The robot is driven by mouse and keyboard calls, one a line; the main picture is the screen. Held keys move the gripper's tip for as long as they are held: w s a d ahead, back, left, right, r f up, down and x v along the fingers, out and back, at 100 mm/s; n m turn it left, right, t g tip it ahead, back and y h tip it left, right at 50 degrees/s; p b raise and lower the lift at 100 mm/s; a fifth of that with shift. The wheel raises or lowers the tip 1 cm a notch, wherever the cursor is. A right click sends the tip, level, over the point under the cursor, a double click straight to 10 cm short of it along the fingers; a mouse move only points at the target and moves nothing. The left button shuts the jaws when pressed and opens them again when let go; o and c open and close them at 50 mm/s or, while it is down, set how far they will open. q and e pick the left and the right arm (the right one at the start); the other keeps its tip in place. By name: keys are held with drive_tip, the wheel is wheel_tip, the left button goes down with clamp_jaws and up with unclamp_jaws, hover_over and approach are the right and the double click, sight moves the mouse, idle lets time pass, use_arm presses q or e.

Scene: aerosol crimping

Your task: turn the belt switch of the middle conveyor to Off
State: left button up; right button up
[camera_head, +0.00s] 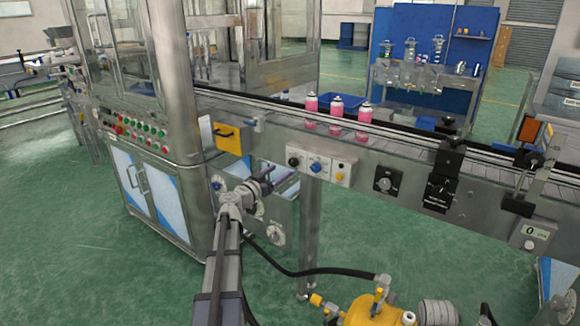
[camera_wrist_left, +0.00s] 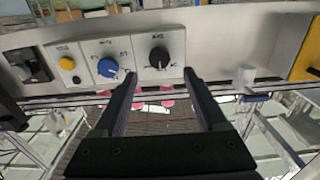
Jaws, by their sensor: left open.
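A pale control panel (camera_head: 327,170) on the conveyor's front side carries a black knob (camera_head: 293,161), a blue knob (camera_head: 316,167) and a yellow button (camera_head: 340,177). In the left wrist view the black knob (camera_wrist_left: 159,57) is at the right, with the blue knob (camera_wrist_left: 108,68) to its left. The labels are too small to read. My left gripper (camera_head: 281,178) is open and empty, just in front of the panel. In the left wrist view its fingertips (camera_wrist_left: 160,77) are either side of the black knob, apparently short of it. My right gripper is not in view.
Pink cans (camera_head: 335,118) stand on the conveyor behind the panel. Another black rotary switch (camera_head: 384,184) is farther right. A yellow box (camera_head: 228,138) sticks out left of the panel. A yellow device (camera_head: 372,307) with a hose is at the bottom. Green floor is open at left.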

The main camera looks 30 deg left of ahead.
sight(292, 163)
use_arm(q)
drive_tip(key=w, duration=0.7)
drive_tip(key=shift+d, duration=0.3)
drive_tip(key=shift+s, duration=0.1)
clamp_jaws()
